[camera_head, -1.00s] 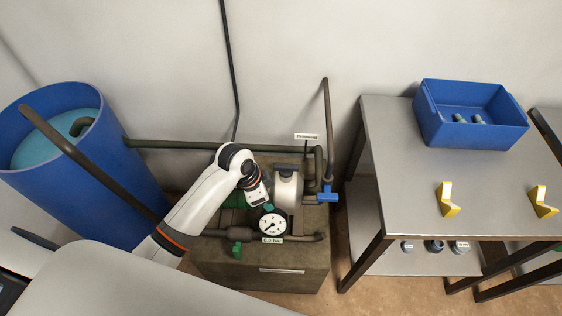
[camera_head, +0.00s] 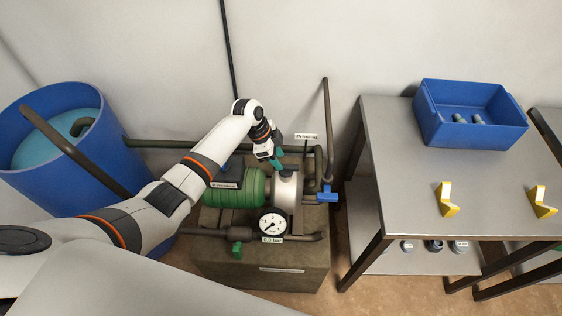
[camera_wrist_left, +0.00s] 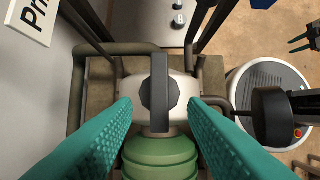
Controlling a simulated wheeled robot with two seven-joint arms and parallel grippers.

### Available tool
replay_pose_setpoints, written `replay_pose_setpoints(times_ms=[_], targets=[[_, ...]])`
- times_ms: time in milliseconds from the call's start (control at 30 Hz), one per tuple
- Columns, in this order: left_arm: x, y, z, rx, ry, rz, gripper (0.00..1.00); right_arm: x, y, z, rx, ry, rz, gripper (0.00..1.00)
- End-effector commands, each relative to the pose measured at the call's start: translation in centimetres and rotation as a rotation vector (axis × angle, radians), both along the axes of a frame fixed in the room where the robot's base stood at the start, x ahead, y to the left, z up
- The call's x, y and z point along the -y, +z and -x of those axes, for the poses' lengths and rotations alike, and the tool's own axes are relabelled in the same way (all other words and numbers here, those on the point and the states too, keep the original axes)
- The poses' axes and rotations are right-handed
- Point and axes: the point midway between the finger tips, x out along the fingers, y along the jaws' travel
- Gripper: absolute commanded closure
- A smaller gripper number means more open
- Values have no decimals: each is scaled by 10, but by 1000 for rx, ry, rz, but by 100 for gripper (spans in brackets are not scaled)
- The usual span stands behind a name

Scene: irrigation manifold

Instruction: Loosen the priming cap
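The priming cap, a dark knob with a long straight bar across it (camera_wrist_left: 160,92), sits on top of the pale pump housing (camera_head: 288,190). In the left wrist view the bar runs up and down the picture. My left gripper (camera_head: 277,165) is over the pump in the head view. In the left wrist view its two teal fingers (camera_wrist_left: 160,112) are wide apart, one on each side of the cap, with nothing held. I cannot tell contact.
The green pump motor (camera_head: 236,188) lies left of the housing. A pressure gauge (camera_head: 272,223), a blue valve handle (camera_head: 327,194) and pipes surround it. A Priming label (camera_head: 307,136) stands behind. A blue tank (camera_head: 127,198) is left; a grey table (camera_head: 397,190) with a blue bin (camera_head: 480,135) is right.

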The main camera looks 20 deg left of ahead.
Motion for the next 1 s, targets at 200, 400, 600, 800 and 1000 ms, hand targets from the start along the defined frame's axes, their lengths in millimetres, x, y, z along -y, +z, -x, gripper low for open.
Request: replay_pose_setpoints(times_ms=[200, 400, 600, 800, 1000], targets=[[10, -24, -3, 0, 0, 0, 61, 2, -1, 0, 0, 1, 3, 64], [12, -29, -3, 1, -1, -1, 61, 4, -2, 0, -1, 2, 5, 64], [12, -29, -3, 1, 0, 0, 66, 4, -1, 1, -1, 2, 5, 64], [12, -28, -3, 1, 0, 0, 99, 4, -1, 1, -1, 2, 5, 64], [11, -28, -3, 1, 6, 0, 100, 4, 0, 1, -1, 2, 5, 64]])
